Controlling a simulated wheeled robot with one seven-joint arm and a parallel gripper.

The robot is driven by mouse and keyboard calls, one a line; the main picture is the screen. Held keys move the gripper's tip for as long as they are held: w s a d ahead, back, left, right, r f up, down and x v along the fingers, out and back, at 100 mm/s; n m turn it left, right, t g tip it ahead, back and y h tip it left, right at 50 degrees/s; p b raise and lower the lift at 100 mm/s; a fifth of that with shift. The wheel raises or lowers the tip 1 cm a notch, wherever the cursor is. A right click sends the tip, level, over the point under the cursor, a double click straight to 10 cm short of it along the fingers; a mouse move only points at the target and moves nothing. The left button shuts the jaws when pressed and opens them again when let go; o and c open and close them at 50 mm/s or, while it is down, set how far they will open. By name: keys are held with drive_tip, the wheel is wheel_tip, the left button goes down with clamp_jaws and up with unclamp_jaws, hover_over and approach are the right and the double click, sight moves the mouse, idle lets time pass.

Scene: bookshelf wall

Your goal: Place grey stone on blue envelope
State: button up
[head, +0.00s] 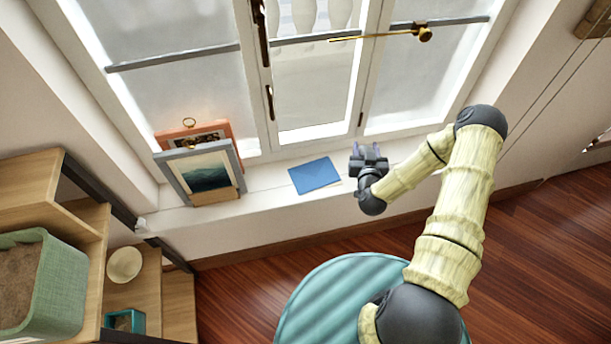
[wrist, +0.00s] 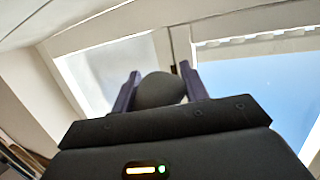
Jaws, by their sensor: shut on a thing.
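The blue envelope (head: 315,175) lies flat on the white window sill, below the middle window. My gripper (head: 369,150) is just right of the envelope, over the sill, with its fingers pointing toward the window. In the wrist view, my gripper (wrist: 160,85) is shut on the grey stone (wrist: 160,90), a dark rounded thing between the two fingers. The stone's lower part is hidden behind the gripper body. The stone cannot be made out clearly in the head view.
Two framed pictures, one grey-blue (head: 203,172) and one orange (head: 228,133), stand on the sill left of the envelope. A wooden shelf (head: 90,215) with a green basket (head: 70,285) is at far left. A round teal top (head: 310,300) is below. Window panes stand behind the sill.

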drive_tip(key=shift+a, duration=0.1)
drive_tip(key=shift+a+y, duration=0.3)
drive_tip(key=shift+a, duration=0.05)
drive_tip(key=a+n+y+b, duration=0.3)
drive_tip(key=a+y+b, duration=0.1)
drive_tip(key=a, duration=0.4)
drive_tip(key=r+n+g+y+b, duration=0.2)
drive_tip(key=n+y, duration=0.1)
hover_over(312, 170)
drive_tip(key=shift+r, duration=0.1)
drive_tip(key=shift+f, duration=3.15)
drive_tip(key=shift+f+b, duration=0.3)
drive_tip(key=shift+f, duration=1.55)
